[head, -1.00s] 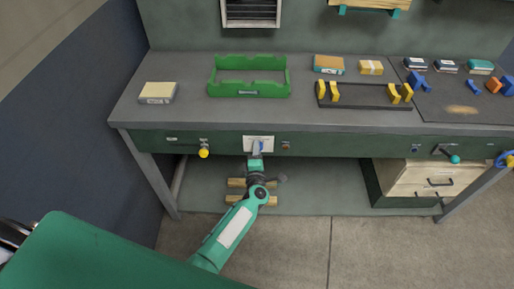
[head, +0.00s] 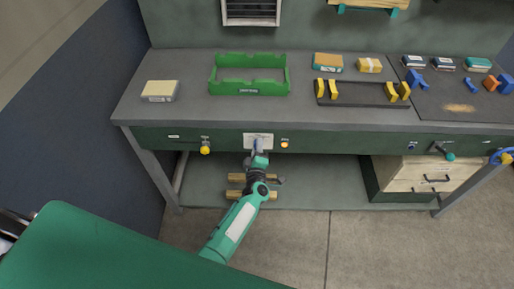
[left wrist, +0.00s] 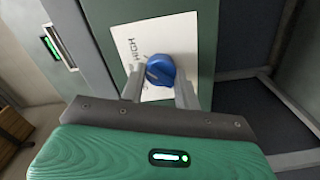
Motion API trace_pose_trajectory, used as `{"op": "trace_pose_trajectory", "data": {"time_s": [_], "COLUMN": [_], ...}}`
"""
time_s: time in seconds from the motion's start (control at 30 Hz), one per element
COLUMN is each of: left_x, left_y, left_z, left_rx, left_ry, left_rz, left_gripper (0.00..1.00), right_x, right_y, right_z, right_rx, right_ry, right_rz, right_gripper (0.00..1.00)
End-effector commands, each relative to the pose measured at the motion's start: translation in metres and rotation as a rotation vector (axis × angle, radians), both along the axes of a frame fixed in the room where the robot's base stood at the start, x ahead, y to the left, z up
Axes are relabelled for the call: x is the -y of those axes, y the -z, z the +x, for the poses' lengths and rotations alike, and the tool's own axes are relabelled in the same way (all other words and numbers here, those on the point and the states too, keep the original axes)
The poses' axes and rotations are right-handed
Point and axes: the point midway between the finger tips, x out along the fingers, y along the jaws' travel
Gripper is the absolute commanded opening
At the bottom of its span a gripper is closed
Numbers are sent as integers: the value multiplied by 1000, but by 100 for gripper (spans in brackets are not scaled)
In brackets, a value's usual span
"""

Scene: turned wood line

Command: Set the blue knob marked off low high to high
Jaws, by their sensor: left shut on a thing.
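The blue knob (left wrist: 160,70) sits on a white marked plate (left wrist: 165,38) on the green front rail of the bench. The word HIGH shows on the plate beside the knob, turned sideways in the wrist view. I cannot read which mark the knob points to. My right gripper is not in view.
A small lamp (head: 285,143) right of the plate glows orange. A yellow knob (head: 205,149) is on the rail to the left, and a teal-ended lever (head: 449,156) to the right. A green tray (head: 250,89) and several blocks lie on the bench. Drawers (head: 420,175) stand below right.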

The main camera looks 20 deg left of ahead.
Motion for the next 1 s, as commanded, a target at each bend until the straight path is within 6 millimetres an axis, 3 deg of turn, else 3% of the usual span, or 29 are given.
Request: {"op": "trace_pose_trajectory", "data": {"time_s": [0.23,0.27,0.37,0.77,1.0], "left_x": [1,1,1,2,14], "left_y": [2,2,2,0,-1], "left_z": [-1,-1,-1,-7,-49], "left_rx": [-4,-4,-4,-2,-5], "left_ry": [2,2,2,0,0], "left_rz": [1,1,1,-1,-1], "left_gripper": [9,34,54,54,54], "right_x": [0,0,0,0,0], "right_y": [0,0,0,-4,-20], "right_z": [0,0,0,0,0], "right_rx": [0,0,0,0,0], "right_ry": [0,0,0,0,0], "right_rz": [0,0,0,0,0], "right_gripper": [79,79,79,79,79]}}
